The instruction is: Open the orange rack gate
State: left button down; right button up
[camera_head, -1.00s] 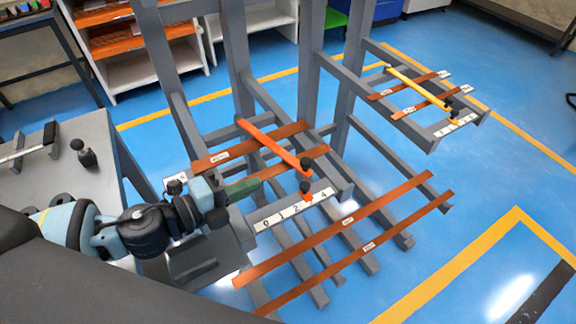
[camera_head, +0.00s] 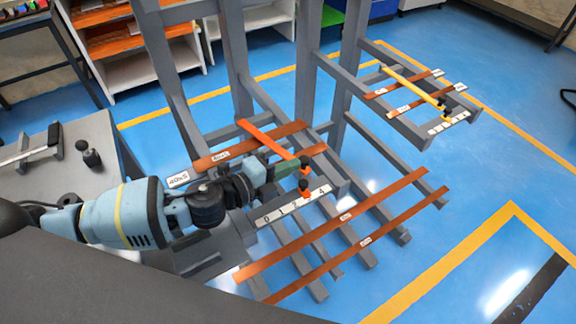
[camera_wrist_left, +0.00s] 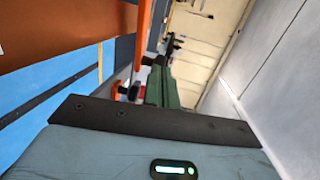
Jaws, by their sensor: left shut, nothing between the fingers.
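The orange rack gate (camera_head: 266,138) is a thin orange bar lying across the lower grey rack, with a black knob (camera_head: 305,162) at its near end. An orange catch with a black top (camera_head: 305,186) stands just in front of that end, by the numbered white scale. My left gripper (camera_head: 292,166) is shut and empty; its green fingers are beside the gate's knob end. I cannot tell if they touch it. In the left wrist view the shut green fingers (camera_wrist_left: 160,88) point ahead, with an orange bar (camera_wrist_left: 144,35) close by. My right gripper is not in view.
Copper busbars (camera_head: 335,228) lie across the rack's lower arms, and more lie under the gate. A second rack with a yellow gate (camera_head: 412,88) stands at the back right. A grey table (camera_head: 70,190) is at left. Blue floor is clear at right.

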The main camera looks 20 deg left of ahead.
aim_at(303, 158)
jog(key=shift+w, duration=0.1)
